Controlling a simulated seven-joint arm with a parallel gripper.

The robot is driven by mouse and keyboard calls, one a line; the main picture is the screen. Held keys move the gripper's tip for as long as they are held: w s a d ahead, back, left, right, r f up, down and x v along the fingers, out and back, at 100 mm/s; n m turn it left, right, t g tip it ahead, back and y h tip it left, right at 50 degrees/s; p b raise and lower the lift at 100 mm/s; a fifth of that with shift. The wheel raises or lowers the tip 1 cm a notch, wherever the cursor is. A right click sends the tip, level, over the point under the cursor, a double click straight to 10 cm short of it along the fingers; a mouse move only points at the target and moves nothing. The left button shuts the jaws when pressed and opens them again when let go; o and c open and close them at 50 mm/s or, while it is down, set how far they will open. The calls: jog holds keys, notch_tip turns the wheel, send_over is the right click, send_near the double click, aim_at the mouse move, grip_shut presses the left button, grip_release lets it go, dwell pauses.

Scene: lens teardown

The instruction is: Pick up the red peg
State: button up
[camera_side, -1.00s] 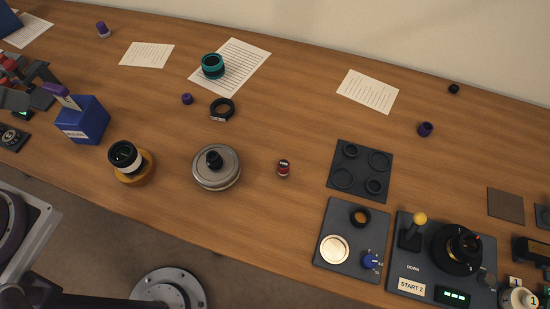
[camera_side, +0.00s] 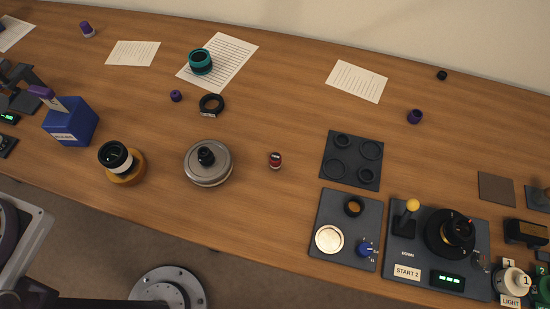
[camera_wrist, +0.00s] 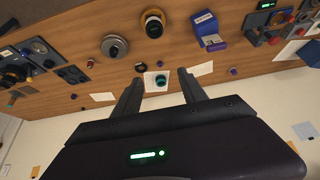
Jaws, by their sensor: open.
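The red peg (camera_side: 275,160) is a small red cylinder with a pale band, standing on the wooden table between the round metal lid and the dark ring tray. It also shows small in the wrist view (camera_wrist: 90,63), left of my fingers. My gripper (camera_wrist: 160,77) is open and empty, its two dark fingers spread apart. It is well away from the peg. My gripper does not show in the side view.
The metal lid (camera_side: 208,176) stands left of the peg and the ring tray (camera_side: 328,173) right of it. A plate with a gold disc (camera_side: 338,266) lies nearer the front edge. A black ring (camera_side: 211,105) lies farther back. Bare wood surrounds the peg.

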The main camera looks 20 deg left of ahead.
jog(key=w+d+f+m+t+h, duration=0.1)
jog(key=w+d+f, duration=0.25)
jog(key=w, duration=0.35)
jog(key=w+d+f+m+t+h, duration=0.1)
jog(key=w+d+f, duration=0.1)
jog(key=w+d, duration=0.35)
jog(key=w+d+f+m+t+h, duration=0.1)
jog(key=w+d+f, duration=0.25)
jog(key=w, duration=0.45)
jog(key=m+t+h, duration=0.1)
jog(key=m+h, duration=0.4)
jog(key=h, duration=0.1)
send_near(276, 156)
jog(key=shift+w+d+f, duration=0.9)
jog(key=shift+w+f, duration=0.05)
jog(key=shift+f, duration=0.1)
jog(key=shift+t, duration=0.3)
jog(key=x, duration=0.7)
jog(key=shift+s, duration=0.1)
grip_shut()
